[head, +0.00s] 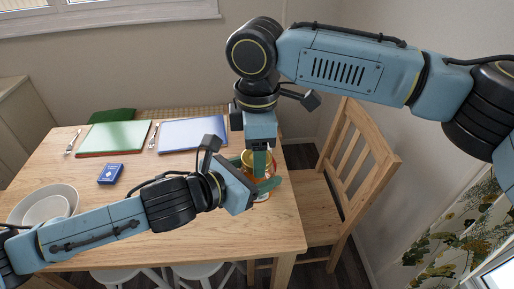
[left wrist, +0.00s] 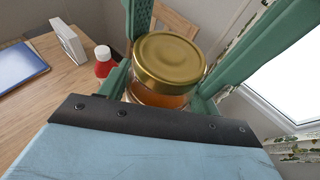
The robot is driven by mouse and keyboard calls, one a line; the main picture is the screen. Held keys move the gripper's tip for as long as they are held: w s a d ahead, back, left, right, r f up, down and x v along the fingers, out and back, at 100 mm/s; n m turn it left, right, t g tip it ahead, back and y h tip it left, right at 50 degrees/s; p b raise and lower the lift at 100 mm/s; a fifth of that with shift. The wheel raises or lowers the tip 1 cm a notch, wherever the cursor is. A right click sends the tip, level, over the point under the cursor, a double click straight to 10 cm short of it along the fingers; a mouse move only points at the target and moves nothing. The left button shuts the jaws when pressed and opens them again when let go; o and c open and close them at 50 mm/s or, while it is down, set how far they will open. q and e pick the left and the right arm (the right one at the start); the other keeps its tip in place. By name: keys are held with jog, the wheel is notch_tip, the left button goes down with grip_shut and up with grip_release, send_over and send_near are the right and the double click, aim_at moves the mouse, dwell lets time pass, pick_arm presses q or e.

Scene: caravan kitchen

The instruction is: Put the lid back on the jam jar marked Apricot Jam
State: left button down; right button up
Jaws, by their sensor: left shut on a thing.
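The jam jar (head: 247,160) is at the table's right end, mostly hidden by my grippers in the head view; its label is unreadable. In the left wrist view its glass (left wrist: 157,97) shows orange contents. My left gripper (left wrist: 160,98) is shut on the jar from the side, one green finger on each side. The gold lid (left wrist: 170,60) is over the jar's mouth; I cannot tell whether it is seated. My right gripper (head: 264,172) points down from above, its green fingers on either side of the lid. Whether they grip it is unclear.
A blue box (head: 111,174), white bowls (head: 45,205), a green board (head: 113,138) and a blue board (head: 193,134) lie further left. A wooden chair (head: 345,170) stands right of the table.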

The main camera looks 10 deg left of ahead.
jog(key=o, duration=0.4)
notch_tip(320, 180, up, 12)
jog(key=shift+r, duration=0.1)
dwell(0.4)
dwell(0.4)
